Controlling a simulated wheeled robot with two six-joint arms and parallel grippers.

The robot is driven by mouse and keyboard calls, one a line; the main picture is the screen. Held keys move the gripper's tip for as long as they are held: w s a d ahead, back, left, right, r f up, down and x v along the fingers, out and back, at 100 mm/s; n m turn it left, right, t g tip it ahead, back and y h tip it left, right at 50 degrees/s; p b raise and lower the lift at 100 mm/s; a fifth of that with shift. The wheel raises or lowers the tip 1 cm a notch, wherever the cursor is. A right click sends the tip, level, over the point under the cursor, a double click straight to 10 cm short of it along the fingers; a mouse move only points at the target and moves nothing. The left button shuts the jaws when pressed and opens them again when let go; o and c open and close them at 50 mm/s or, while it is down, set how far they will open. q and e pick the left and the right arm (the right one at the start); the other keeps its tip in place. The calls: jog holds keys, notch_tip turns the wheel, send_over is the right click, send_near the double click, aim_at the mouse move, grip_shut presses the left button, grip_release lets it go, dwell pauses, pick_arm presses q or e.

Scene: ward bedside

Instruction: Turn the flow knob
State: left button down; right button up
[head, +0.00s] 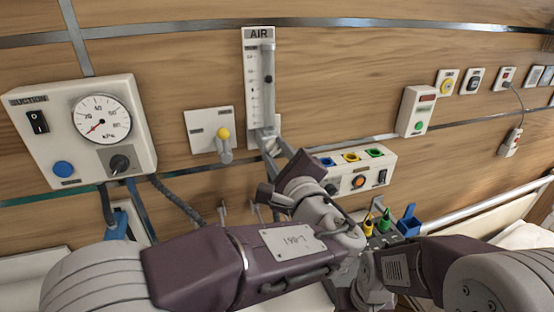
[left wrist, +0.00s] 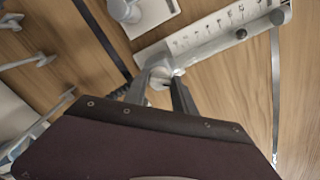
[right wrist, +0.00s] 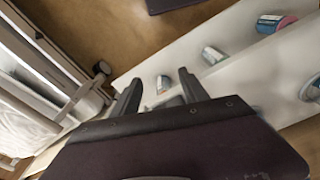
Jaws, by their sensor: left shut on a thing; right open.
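The AIR flowmeter (head: 255,75) is a white upright panel on the wood wall with a grey tube and a dark float in it. Its pale flow knob (left wrist: 160,76) is at the lower end of the scale and shows between my left fingertips in the left wrist view. My left gripper (left wrist: 160,88) is shut on the flow knob; in the head view my arm partly hides this spot. My right gripper (right wrist: 160,88) is open and empty, over a white surface with small containers. In the head view the right gripper's fingers cannot be made out.
A suction unit (head: 80,130) with a dial is at the left. A plate with a yellow-tipped outlet (head: 208,130) sits close left of the flowmeter. A socket box (head: 355,172) is at the lower right. A bed rail (right wrist: 45,55) is left of my right gripper.

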pick_arm(q)
jog(key=c, duration=1)
grip_release()
jog(key=shift+c, duration=0.2)
pick_arm(e)
jog(key=shift+f, duration=0.3)
pick_arm(q)
jog(key=shift+s, duration=0.1)
jog(key=v, duration=0.9)
jog(key=shift+b, duration=0.35)
pick_arm(e)
jog(key=shift+f, duration=0.45)
jog(key=shift+s, duration=0.1)
